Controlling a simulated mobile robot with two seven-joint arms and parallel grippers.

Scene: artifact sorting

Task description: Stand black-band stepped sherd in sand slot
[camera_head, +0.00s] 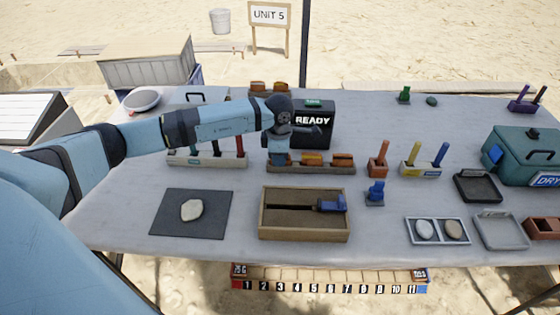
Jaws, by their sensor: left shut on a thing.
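My left gripper (279,158) points down at the left end of a low brown rack (310,169). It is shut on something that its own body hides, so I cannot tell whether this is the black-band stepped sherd. Orange-brown sherds (312,158) stand in the rack to its right. In front of the rack is a wooden tray (348,236) with a brown, sand-like bed. A long dark strip or slot (290,208) crosses the bed, with a blue-ended tool (331,206) at its right. My right gripper is not in view.
A black READY box (312,132) stands close behind the gripper. A tool rack (207,160) is to the left, and a dark mat (170,224) with a pale stone (192,210) is front left. A blue object (375,193) stands right of the tray.

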